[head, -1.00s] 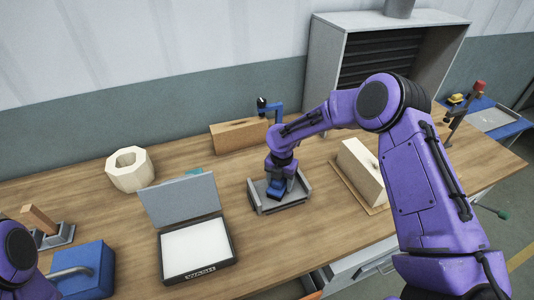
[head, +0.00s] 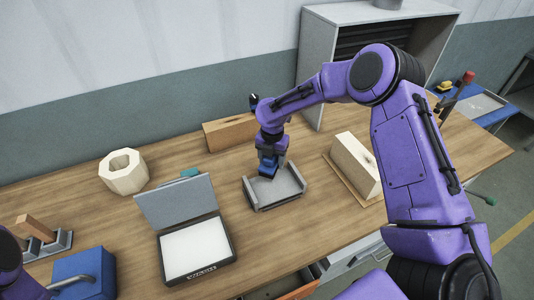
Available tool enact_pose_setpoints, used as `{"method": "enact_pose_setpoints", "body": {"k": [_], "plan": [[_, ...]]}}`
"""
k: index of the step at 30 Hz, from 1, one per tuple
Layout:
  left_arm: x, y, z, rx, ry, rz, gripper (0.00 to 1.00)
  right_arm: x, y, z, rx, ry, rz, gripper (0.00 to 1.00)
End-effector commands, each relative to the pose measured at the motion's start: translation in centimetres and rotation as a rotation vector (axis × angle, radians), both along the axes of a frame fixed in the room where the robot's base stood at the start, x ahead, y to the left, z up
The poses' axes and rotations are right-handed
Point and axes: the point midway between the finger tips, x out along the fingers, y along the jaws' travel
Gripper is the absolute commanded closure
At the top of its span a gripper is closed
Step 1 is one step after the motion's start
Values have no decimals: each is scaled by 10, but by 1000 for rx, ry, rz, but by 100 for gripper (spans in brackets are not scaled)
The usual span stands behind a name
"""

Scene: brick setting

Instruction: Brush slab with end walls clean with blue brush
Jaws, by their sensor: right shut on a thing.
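The grey slab with end walls (head: 277,194) lies on the wooden bench in the middle of the head view, one raised wall at each end. My right gripper (head: 270,160) points down above its far part, shut on the blue brush (head: 268,169). The brush looks raised over the slab; its underside is hard to make out. Whether any dirt lies on the slab is too small to tell. Only a purple part of my left arm shows at the lower left edge; its gripper is not in view.
An open box with a white pad (head: 196,246) and raised lid stands left of the slab. A cream block (head: 356,163) on a board is to the right, a wooden block (head: 229,133) behind. A cream ring (head: 124,172) and blue box (head: 86,273) are farther left.

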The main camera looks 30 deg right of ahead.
Motion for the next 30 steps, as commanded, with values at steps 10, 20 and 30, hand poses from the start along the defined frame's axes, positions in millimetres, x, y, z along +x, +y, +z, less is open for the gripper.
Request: {"method": "enact_pose_setpoints", "body": {"k": [10, 20, 30], "plan": [[0, 0, 0, 0, 0, 0, 60, 1, 2, 25, 1, -1, 2, 67], [0, 0, 0, 0, 0, 0, 60, 1, 2, 25, 0, 0, 3, 67], [0, 0, 0, 0, 0, 0, 60, 1, 2, 25, 0, 0, 3, 67]]}}
